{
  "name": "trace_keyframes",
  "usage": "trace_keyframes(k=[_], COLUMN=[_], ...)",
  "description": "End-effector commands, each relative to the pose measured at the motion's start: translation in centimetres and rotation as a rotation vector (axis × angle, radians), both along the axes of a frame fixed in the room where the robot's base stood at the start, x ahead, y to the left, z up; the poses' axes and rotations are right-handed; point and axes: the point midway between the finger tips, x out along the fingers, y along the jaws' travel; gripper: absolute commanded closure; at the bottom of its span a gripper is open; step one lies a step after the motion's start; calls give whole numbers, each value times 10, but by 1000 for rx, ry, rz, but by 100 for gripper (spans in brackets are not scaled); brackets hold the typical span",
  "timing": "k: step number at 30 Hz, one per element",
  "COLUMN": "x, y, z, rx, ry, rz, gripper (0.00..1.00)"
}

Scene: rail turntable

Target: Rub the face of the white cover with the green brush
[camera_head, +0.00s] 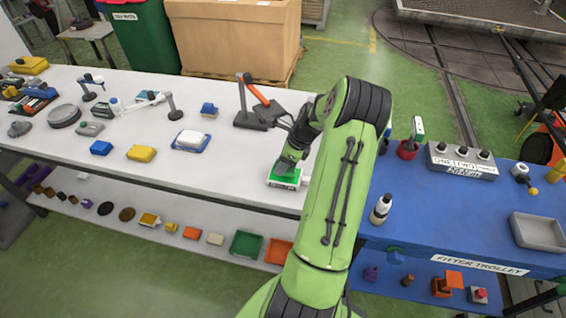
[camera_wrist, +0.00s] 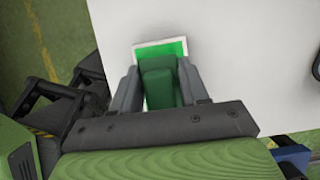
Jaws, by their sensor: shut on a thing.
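My gripper (camera_head: 287,163) is shut on a green brush (camera_wrist: 160,86), a dark green block between its two fingers in the wrist view. The brush is mostly hidden by my gripper in the head view. Directly under it, near the front edge of the white bench, lies a flat white-edged piece with a bright green face (camera_head: 284,179) and dark lettering along its front. It looks like the white cover, and its white rim and green face also show in the wrist view (camera_wrist: 151,48). The brush overlaps that face; I cannot tell whether they touch.
The white bench (camera_head: 235,165) is clear just left of my gripper. A white block on a blue tray (camera_head: 190,140), a yellow block (camera_head: 141,153) and a blue block (camera_head: 101,148) stand further left. A dark stand with an orange arm (camera_head: 252,110) is behind. The blue trolley (camera_head: 430,215) adjoins at right.

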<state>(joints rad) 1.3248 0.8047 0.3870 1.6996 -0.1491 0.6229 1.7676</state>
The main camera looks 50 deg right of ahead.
Motion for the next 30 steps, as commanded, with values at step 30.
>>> trace_keyframes(k=[30], x=[22], y=[27], z=[42], rx=[-2], ry=[9], rz=[210], gripper=[80])
